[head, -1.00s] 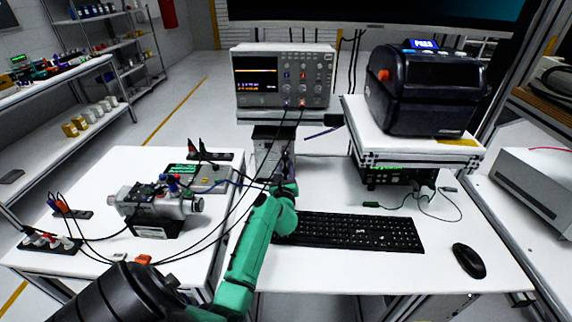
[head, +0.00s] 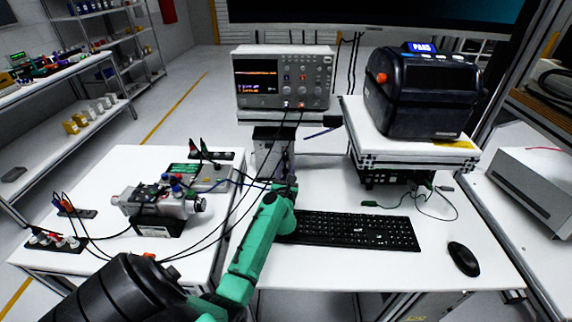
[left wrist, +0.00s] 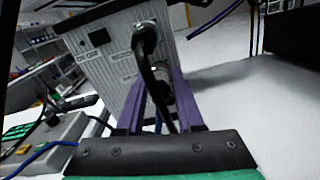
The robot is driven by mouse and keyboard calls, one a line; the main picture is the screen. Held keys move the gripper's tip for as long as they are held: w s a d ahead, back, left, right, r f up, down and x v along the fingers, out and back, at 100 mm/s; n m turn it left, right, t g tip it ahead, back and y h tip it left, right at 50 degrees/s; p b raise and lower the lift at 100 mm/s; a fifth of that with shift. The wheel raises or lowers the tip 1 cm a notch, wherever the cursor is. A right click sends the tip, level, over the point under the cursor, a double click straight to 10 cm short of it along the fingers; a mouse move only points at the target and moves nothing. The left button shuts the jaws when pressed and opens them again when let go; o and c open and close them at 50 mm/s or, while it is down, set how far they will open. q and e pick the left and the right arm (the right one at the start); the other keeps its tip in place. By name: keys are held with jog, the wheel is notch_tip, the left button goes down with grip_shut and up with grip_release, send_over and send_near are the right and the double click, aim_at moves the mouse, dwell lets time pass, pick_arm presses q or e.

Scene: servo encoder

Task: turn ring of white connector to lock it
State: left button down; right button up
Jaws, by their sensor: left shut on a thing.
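My left gripper (head: 285,184) reaches to the front of a grey ribbed box (head: 272,141) below the oscilloscope. In the left wrist view its purple fingers (left wrist: 160,86) stand on both sides of a lower connector (left wrist: 163,98) on the box's labelled face (left wrist: 112,62), and are shut on it. A black cable crosses in front and hides much of that connector, so its ring's angle and white colour cannot be made out. A second, dark connector (left wrist: 145,40) with a cable sits above it. My right gripper is not in view.
An oscilloscope (head: 284,80) stands above the box. A keyboard (head: 350,231) and mouse (head: 463,258) lie to the right. A motor assembly (head: 160,205) sits on the left table. Loose black cables (head: 222,215) run close beside my arm. A label printer (head: 424,92) stands back right.

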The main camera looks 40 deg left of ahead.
pick_arm(q)
jog(key=shift+r+m+p, duration=0.1)
jog(key=shift+m+p, duration=0.45)
jog(key=shift+m, duration=0.85)
jog(key=c, duration=0.8)
grip_release()
jog(key=shift+p+v, duration=0.7)
jog(key=shift+v, duration=2.15)
jog(key=v, duration=0.3)
jog(key=shift+s+d, duration=0.1)
jog(key=shift+d, duration=0.05)
